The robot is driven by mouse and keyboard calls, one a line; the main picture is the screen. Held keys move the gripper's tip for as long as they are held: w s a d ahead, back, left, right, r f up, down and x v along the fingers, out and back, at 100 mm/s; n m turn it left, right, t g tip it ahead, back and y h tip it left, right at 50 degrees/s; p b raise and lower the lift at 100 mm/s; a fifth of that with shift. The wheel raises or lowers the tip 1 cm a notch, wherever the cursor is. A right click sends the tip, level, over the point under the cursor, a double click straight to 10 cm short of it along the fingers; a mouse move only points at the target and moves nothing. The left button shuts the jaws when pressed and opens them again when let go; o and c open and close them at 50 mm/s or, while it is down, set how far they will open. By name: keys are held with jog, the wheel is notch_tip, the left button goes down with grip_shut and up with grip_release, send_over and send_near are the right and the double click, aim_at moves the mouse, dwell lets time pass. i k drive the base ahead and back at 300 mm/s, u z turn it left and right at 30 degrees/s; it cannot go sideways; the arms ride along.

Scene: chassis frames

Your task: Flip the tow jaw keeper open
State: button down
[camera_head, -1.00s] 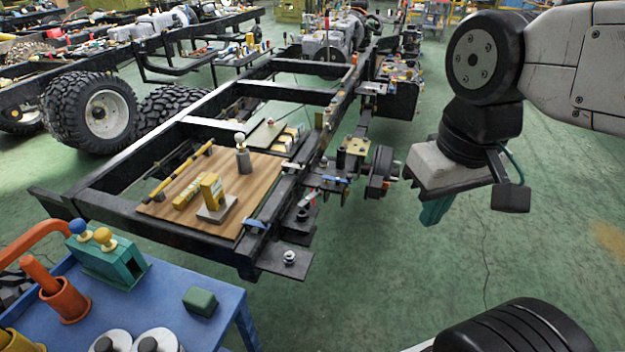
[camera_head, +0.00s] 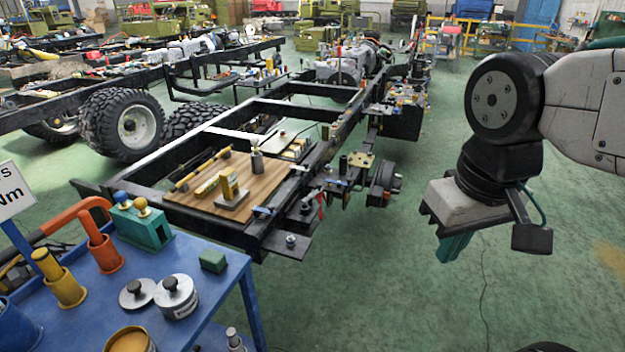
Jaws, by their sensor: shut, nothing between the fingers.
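My gripper (camera_head: 455,248), with teal fingers, hangs pointing down at the right over open floor. It is shut and empty, well apart from the chassis frame. I cannot tell for sure which part is the tow jaw keeper. At the near end of the black chassis frame (camera_head: 240,232), a dark plate (camera_head: 290,245) carries a small metal knob, with dark brackets and a small red piece (camera_head: 321,203) just behind. A wooden board (camera_head: 185,205) on the frame carries a yellow upright block (camera_head: 229,183) on a grey base.
A blue cart (camera_head: 230,290) at the near left holds a teal box (camera_head: 147,230), a green block (camera_head: 213,262), orange and yellow holders and round weights (camera_head: 176,296). A dark hub (camera_head: 384,182) juts from the frame's right side. Green floor (camera_head: 400,290) is free between frame and gripper.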

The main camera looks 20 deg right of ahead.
aim_at(319, 185)
jog(key=z, duration=0.2)
jog(key=i, duration=1.15)
jog(key=u, duration=0.2)
